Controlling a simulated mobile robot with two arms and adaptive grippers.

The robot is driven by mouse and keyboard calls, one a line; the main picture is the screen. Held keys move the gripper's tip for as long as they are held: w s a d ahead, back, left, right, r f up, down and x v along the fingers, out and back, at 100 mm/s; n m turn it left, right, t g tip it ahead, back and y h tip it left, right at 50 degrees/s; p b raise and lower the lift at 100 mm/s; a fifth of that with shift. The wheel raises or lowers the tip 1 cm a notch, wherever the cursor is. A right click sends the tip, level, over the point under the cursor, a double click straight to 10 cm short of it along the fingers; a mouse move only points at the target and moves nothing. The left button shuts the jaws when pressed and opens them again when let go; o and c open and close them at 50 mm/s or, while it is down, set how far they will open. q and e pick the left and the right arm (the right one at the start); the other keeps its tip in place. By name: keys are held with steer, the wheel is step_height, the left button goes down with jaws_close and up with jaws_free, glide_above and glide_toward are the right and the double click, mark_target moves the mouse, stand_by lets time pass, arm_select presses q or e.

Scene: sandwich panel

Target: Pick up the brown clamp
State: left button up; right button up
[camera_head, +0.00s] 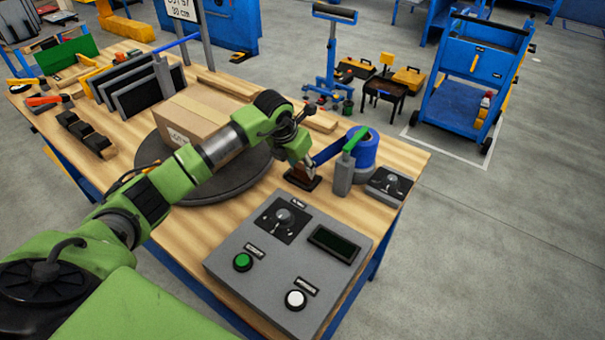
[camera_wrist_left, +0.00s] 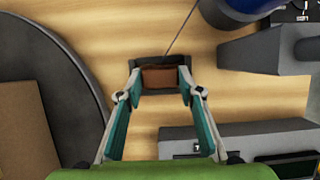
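The brown clamp (camera_head: 303,178) is a small brown block with dark parts on the wooden table, right of the round grey turntable. In the left wrist view the brown clamp (camera_wrist_left: 160,78) lies ahead, between my fingertips, with a thin dark line running up from it. My left gripper (camera_head: 305,168) is low over the clamp and partly hides it. In the left wrist view my left gripper (camera_wrist_left: 160,88) has its two teal-padded fingers spread, one at each side of the clamp. I cannot tell whether they touch it. My right gripper is not in view.
A cardboard box (camera_head: 192,120) stands on the turntable (camera_head: 225,182) left of the clamp. A grey control panel (camera_head: 290,258) is in front. A grey holder with green top (camera_head: 343,174), a blue roll (camera_head: 365,150) and a small dial box (camera_head: 390,184) stand close right.

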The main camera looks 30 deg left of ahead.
arm_select(q)
steer(key=c, duration=0.3)
steer(key=shift+r, duration=0.1)
steer(key=shift+r+b, duration=0.45)
steer(key=shift+r, duration=0.1)
steer(key=s+a+r, duration=0.2)
steer(key=a+r, duration=0.1)
steer(key=r, duration=0.2)
steer(key=s+a+r, duration=0.3)
steer(key=a+r, duration=0.1)
steer(key=r, duration=0.2)
steer(key=s+a+r, duration=0.3)
steer(key=a+r, duration=0.1)
steer(key=r, duration=0.2)
steer(key=shift+s+a, duration=0.1)
steer(key=shift+s, duration=0.1)
steer(key=shift+f, duration=0.1)
